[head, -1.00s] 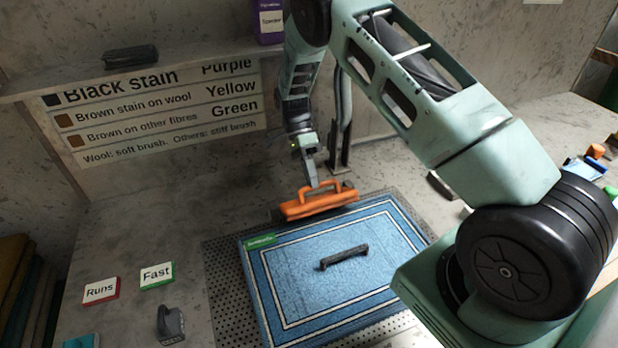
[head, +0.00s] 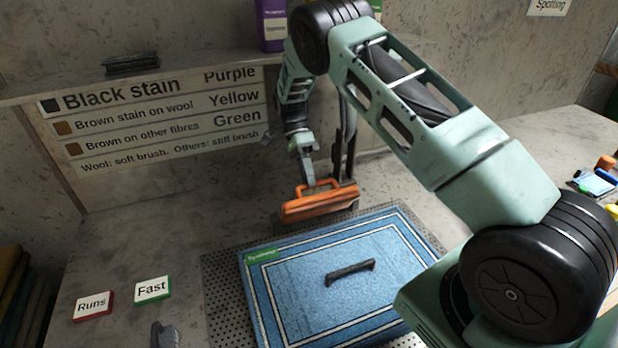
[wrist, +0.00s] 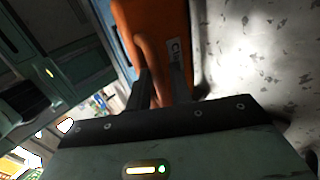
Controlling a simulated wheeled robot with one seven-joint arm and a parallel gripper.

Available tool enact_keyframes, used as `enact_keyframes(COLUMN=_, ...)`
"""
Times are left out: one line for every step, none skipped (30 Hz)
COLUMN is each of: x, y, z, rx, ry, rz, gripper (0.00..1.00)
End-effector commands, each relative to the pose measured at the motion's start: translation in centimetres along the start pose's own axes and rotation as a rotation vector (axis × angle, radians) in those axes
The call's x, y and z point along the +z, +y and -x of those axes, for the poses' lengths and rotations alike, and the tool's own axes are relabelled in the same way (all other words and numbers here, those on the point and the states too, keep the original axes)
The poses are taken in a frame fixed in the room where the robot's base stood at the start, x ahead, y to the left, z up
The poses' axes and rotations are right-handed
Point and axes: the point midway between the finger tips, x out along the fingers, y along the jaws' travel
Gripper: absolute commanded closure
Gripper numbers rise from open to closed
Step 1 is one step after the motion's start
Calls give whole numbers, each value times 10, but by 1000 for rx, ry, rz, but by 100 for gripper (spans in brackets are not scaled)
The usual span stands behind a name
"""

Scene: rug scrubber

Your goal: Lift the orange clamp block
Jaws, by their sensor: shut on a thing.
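The orange clamp block (head: 318,206) is a long bar with a looped handle on top. In the head view it hangs above the far edge of the blue rug (head: 395,292), tilted slightly. My gripper (head: 316,181) is shut on its handle from above. In the wrist view the orange block (wrist: 150,18) fills the upper middle, with a small label on its side. The dark fingers of my gripper (wrist: 163,90) close around the handle there. The block's underside is hidden.
A black handle-shaped piece (head: 350,271) lies on the rug. The rug rests on a perforated plate (head: 225,290). "Runs" (head: 93,305) and "Fast" (head: 152,289) cards lie at left. A shelf (head: 190,72) and a sign (head: 160,118) are behind. Small coloured items (head: 597,180) lie at far right.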

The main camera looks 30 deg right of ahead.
Motion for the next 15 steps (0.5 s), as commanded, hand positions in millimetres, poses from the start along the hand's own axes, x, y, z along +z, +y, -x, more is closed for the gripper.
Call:
enact_keyframes(x=0, y=-12, z=-12, rx=-13, ry=0, rz=-2, gripper=100)
enact_keyframes(x=0, y=-12, z=-12, rx=-13, ry=0, rz=-2, gripper=100)
enact_keyframes(x=0, y=-13, z=-12, rx=-13, ry=0, rz=-2, gripper=100)
enact_keyframes(x=1, y=-13, z=-12, rx=-13, ry=0, rz=-2, gripper=100)
enact_keyframes(x=1, y=-13, z=-12, rx=-13, ry=0, rz=-2, gripper=100)
enact_keyframes(x=1, y=-13, z=-12, rx=-13, ry=0, rz=-2, gripper=100)
enact_keyframes(x=1, y=-13, z=-12, rx=-13, ry=0, rz=-2, gripper=100)
enact_keyframes(x=1, y=-13, z=-12, rx=-13, ry=0, rz=-2, gripper=100)
enact_keyframes(x=1, y=-13, z=-12, rx=-13, ry=0, rz=-2, gripper=100)
enact_keyframes(x=1, y=-13, z=-12, rx=-13, ry=-1, rz=-1, gripper=100)
enact_keyframes(x=1, y=-13, z=-12, rx=-13, ry=-1, rz=-1, gripper=100)
enact_keyframes(x=1, y=-13, z=-12, rx=-13, ry=-1, rz=-1, gripper=100)
enact_keyframes(x=1, y=-12, z=-12, rx=-13, ry=-1, rz=-1, gripper=68)
enact_keyframes(x=1, y=-12, z=-12, rx=-14, ry=-1, rz=-1, gripper=64)
enact_keyframes(x=1, y=-12, z=-12, rx=-13, ry=0, rz=-1, gripper=64)
